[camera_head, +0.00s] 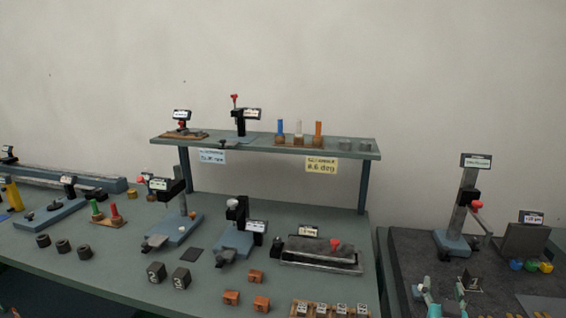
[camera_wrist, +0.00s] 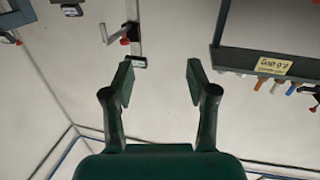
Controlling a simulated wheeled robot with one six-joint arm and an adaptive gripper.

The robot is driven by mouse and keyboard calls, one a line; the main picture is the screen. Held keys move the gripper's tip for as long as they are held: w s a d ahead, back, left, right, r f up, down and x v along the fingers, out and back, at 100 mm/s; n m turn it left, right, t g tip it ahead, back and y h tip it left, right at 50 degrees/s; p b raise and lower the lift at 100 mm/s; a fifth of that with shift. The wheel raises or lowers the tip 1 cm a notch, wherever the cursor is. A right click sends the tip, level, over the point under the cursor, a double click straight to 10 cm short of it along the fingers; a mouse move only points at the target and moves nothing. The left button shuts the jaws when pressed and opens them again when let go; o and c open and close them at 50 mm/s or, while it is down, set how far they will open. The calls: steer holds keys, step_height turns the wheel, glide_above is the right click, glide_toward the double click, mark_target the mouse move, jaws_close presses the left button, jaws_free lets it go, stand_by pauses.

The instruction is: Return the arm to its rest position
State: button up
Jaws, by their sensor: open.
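My gripper (camera_head: 443,288) shows at the bottom right edge of the head view, in front of the dark right-hand bench top. In the wrist view my gripper (camera_wrist: 159,80) has its two green fingers spread wide apart. Nothing is between the fingers; only pale wall shows there. The arm behind the gripper is mostly out of the head view.
Coloured balls (camera_head: 530,265) lie at right. The left bench (camera_head: 120,265) holds several devices, with a raised shelf (camera_head: 350,147) above it.

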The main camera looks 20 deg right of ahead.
steer(key=s+a+f+n+t+y, duration=0.1)
steer(key=s+a+f+n+y, duration=0.1)
steer(key=s+a+f, duration=0.4)
steer(key=s+a+f+n+t+y, duration=0.15)
steer(key=a+f, duration=0.25)
steer(key=a, duration=0.4)
steer(key=s+a+f+n+y, duration=0.2)
steer(key=s+a+f+y, duration=0.1)
steer(key=a+f, duration=0.3)
steer(key=s+a+n+y, duration=0.1)
steer(key=s+a+y, duration=0.1)
steer(key=s+a, duration=0.2)
steer(key=s+a+r+y, duration=0.1)
steer(key=s+a, duration=0.3)
steer(key=s, duration=0.7)
steer(key=s+a+n+y, duration=0.1)
steer(key=s+a+y, duration=0.1)
steer(key=s+a, duration=0.2)
steer(key=s, duration=0.3)
steer(key=shift+s+a+r+n+y, duration=0.3)
steer(key=shift+s+r+n+y, duration=0.05)
steer(key=shift+s, duration=0.05)
steer(key=shift+d, duration=0.1)
